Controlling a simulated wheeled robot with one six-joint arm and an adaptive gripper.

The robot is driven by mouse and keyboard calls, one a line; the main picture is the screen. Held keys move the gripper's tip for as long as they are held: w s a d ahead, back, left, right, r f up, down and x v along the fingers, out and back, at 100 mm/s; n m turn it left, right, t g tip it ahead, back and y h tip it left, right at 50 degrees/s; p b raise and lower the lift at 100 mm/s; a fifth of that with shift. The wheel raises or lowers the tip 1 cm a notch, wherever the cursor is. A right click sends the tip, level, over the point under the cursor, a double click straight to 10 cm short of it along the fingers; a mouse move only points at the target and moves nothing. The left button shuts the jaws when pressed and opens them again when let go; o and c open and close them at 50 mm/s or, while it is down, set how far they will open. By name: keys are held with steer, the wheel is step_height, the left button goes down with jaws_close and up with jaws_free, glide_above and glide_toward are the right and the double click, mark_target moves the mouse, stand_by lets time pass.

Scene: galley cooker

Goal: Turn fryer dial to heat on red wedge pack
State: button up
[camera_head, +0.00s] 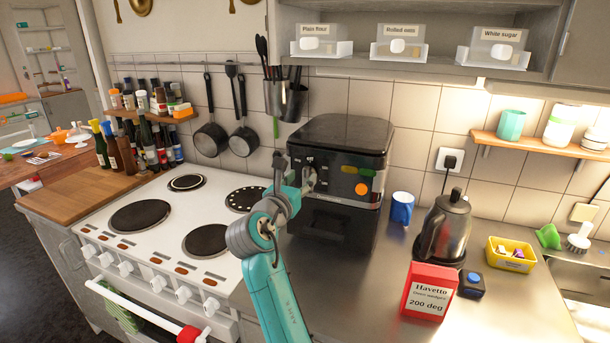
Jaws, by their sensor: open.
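The fryer (345,132) is a black box on the steel worktop, right of the cooker. My gripper (298,180) is open at the front left of the fryer, close to the dial. I cannot tell whether it touches the dial, and it hides part of the panel. The dial's setting is too small to read.
A blue mug (402,208) and a dark kettle (443,228) stand right of the fryer. A yellow tub (511,256) and a small blue-topped jar (472,284) are near the pack. The white cooker (165,235) lies left. Open worktop lies in front of the fryer.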

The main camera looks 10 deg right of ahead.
mark_target(305, 174)
steer(key=shift+x, duration=1.7)
jaws_close()
